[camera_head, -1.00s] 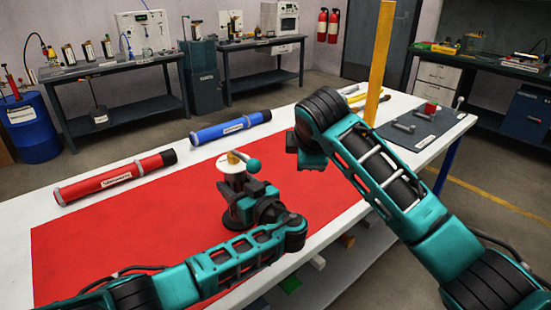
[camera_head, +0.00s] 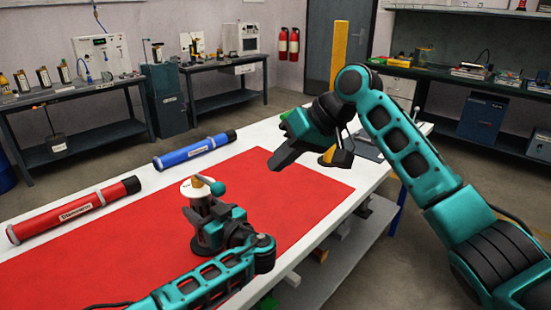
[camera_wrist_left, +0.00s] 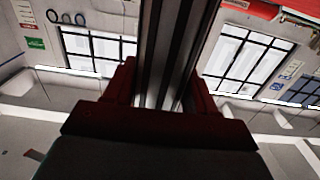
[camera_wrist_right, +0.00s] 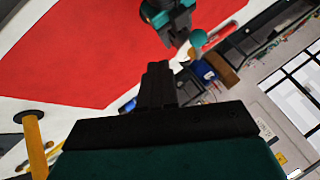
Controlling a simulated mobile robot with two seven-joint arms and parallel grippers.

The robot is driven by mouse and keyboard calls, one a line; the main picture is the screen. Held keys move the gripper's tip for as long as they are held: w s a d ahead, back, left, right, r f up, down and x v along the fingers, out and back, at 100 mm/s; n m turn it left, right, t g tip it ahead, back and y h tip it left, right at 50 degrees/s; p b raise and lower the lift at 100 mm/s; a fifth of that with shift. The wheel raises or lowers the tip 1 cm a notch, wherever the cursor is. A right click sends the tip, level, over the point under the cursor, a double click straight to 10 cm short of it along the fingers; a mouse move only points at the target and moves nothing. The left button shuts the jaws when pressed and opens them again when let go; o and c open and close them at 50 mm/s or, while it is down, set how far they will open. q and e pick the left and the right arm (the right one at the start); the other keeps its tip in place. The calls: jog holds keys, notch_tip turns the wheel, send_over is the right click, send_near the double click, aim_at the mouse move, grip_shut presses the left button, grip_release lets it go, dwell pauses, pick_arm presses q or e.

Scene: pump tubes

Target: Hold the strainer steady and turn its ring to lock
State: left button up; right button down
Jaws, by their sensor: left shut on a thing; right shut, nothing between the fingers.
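The strainer stands on the red mat (camera_head: 110,265), with a white ring (camera_head: 194,189) on top, a tan cap piece and a teal ball handle (camera_head: 217,188) at its right. My left gripper (camera_head: 204,214) is shut on the strainer's body below the ring and hides much of it. In the left wrist view a dark ridged column (camera_wrist_left: 172,50) stands between the fingers. My right gripper (camera_head: 281,158) is shut and empty, in the air to the right of the strainer and apart from it. The right wrist view also shows the teal ball (camera_wrist_right: 197,38) beyond the fingertips.
A red tube (camera_head: 75,211) and a blue tube (camera_head: 195,150) lie along the white table's far side. A yellow post (camera_head: 340,55) rises behind my right arm. The red mat between the strainer and my right gripper is clear.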

aim_at(208, 184)
jog(key=s+a+f, duration=0.1)
jog(key=a+f, duration=0.3)
jog(key=a, duration=0.4)
jog(key=shift+f, duration=0.35)
jog(key=shift+s+a+m, duration=0.1)
jog(key=shift+s+m, duration=0.2)
jog(key=shift+m, duration=0.1)
